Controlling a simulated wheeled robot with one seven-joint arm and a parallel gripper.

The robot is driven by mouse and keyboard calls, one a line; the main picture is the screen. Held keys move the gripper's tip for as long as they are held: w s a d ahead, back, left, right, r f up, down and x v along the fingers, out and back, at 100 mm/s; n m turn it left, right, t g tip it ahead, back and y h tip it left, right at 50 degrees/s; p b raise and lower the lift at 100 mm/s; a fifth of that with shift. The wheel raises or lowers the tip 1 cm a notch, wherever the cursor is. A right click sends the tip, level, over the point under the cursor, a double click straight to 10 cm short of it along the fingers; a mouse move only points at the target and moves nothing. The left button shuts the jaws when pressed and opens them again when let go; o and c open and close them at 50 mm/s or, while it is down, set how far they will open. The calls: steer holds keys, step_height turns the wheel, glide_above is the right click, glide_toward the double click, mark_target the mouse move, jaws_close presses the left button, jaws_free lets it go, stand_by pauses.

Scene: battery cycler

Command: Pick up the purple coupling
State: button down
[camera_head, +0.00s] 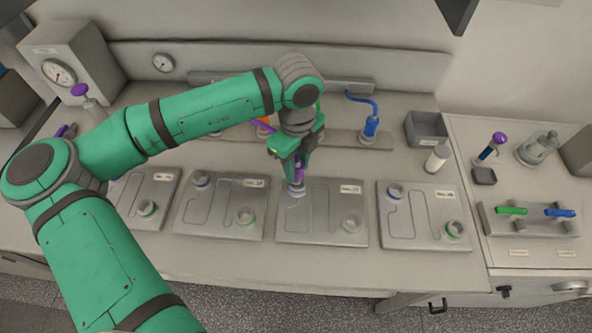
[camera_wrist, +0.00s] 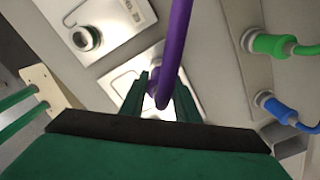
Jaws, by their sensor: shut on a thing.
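The purple coupling (camera_head: 299,174) is between the fingers of my gripper (camera_head: 298,160), which is shut on it. It stands roughly upright over the upper-left port (camera_head: 296,190) of the third plate from the left (camera_head: 322,215). I cannot tell whether its lower end touches that port. In the wrist view, the purple hose (camera_wrist: 174,45) runs from between the fingers of my gripper (camera_wrist: 160,90) up past the top edge. The coupling body is mostly hidden there by the fingers and hose.
A blue coupling (camera_head: 371,126) stands on the back rail to the right; a green one (camera_wrist: 268,44) shows in the wrist view. Other plates with ports lie on both sides, including the rightmost plate (camera_head: 425,222). A white cylinder (camera_head: 437,158) and grey bin (camera_head: 426,128) stand right.

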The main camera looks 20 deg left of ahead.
steer(key=s+a+r, duration=0.6)
steer(key=s+r, duration=0.4)
steer(key=s, duration=0.2)
steer(key=shift+s+a, duration=0.2)
steer(key=shift+a, duration=0.1)
steer(key=c, duration=1.9)
jaws_free()
steer(key=shift+c, duration=0.2)
jaws_close()
steer(key=shift+r, duration=2.55)
